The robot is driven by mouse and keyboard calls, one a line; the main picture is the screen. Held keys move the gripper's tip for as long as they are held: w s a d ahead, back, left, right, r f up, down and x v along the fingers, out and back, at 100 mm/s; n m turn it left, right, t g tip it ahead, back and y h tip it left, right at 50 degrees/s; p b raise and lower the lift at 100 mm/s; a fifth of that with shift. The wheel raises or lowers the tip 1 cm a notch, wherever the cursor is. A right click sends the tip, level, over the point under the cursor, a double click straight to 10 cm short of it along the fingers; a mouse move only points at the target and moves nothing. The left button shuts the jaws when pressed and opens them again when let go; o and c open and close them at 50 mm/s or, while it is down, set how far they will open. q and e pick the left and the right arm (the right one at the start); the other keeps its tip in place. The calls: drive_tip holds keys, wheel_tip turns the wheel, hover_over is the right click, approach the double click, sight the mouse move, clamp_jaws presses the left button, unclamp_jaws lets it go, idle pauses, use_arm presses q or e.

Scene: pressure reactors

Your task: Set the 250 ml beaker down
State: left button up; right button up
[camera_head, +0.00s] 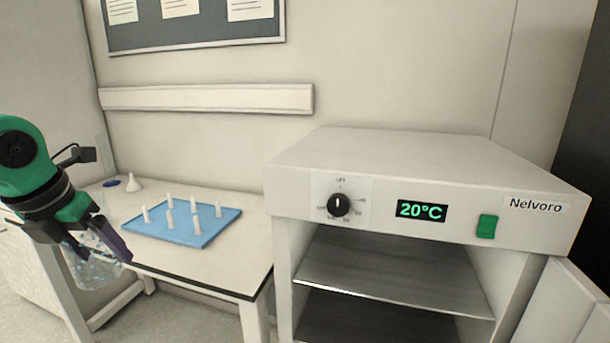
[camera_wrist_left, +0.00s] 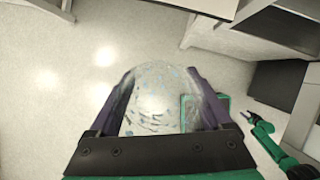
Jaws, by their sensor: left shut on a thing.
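The clear beaker (camera_head: 92,272) hangs from my left gripper (camera_head: 100,248) at the left of the head view, in front of the bench's left front edge. Bluish specks show in or through its glass. In the left wrist view the beaker (camera_wrist_left: 160,95) sits between the two dark fingers of the left gripper (camera_wrist_left: 163,90), which is shut on it. Pale floor shows around it, so it is in the air. My right gripper (camera_wrist_left: 252,116) shows small at the right of the left wrist view; its jaw state is unclear.
A white bench (camera_head: 200,268) carries a blue tray (camera_head: 165,230) with several white pegs, a white funnel (camera_head: 133,184) and a small blue item (camera_head: 111,183). The bench front beside the tray is clear. An open oven (camera_head: 420,175) reading 20°C, with empty-looking shelves (camera_head: 390,280), stands right.

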use_arm(q)
drive_tip(key=d+f+m+g+h+p, duration=0.1)
drive_tip(key=d+f+m+g+h, duration=0.15)
drive_tip(key=d+f+m, duration=0.45)
drive_tip(key=d+f+m+g+h+p, duration=0.25)
drive_tip(key=f+m, duration=0.55)
drive_tip(key=m, duration=0.5)
drive_tip(key=s+d+f+m+g+y, duration=0.2)
drive_tip(key=f+m, duration=0.3)
drive_tip(key=m, duration=0.3)
drive_tip(key=s+d+f+m+g+y+p, duration=0.1)
drive_tip(key=s+d+f+m+g+y, duration=0.1)
drive_tip(key=s+d+f+m, duration=0.3)
drive_tip(key=f+m, duration=0.1)
drive_tip(key=m, duration=0.2)
drive_tip(key=shift+s+f+y, duration=0.25)
drive_tip(key=shift+f+y, duration=0.05)
drive_tip(key=shift+y, duration=0.1)
use_arm(e)
drive_tip(key=r, duration=0.4)
drive_tip(key=shift+w+r, duration=0.3)
drive_tip(key=shift+r, duration=0.1)
